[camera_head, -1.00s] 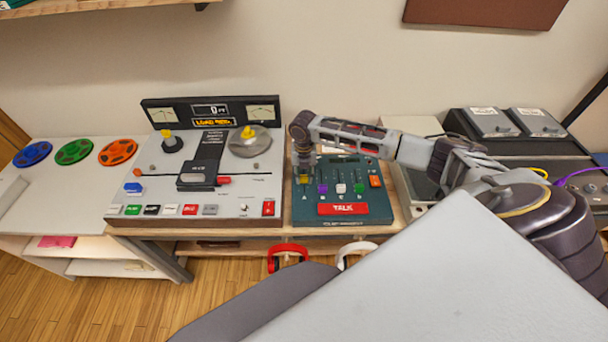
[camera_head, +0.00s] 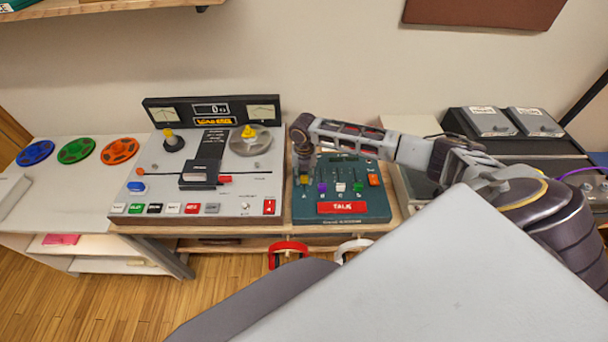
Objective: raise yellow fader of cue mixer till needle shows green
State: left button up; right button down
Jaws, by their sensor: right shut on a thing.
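The cue mixer (camera_head: 365,211) is the teal panel right of the tape machine. It has a row of coloured faders and a red TALK button (camera_head: 342,207). The yellow fader (camera_head: 304,179) is at the far left of the row, mostly covered by my right gripper. My right gripper (camera_head: 304,172) points down from above and is shut on the yellow fader. Its fingertips are small and partly hidden. I cannot make out a needle on the mixer; the gripper and arm cover part of its top. My left gripper is not in view.
Purple (camera_head: 323,188), white (camera_head: 341,187) and green (camera_head: 358,187) faders stand close beside the gripper. The tape machine (camera_head: 230,208) with two needle meters stands left. Red headphones (camera_head: 287,250) hang below the front edge.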

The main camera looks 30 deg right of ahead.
aim_at(304, 177)
jog(key=c, duration=1.2)
grip_release()
jog(key=shift+o, duration=0.2)
jog(key=shift+r, duration=0.15)
notch_tip(304, 177, up, 12)
jog(key=shift+s+f, duration=0.1)
jog(key=shift+f, duration=0.15)
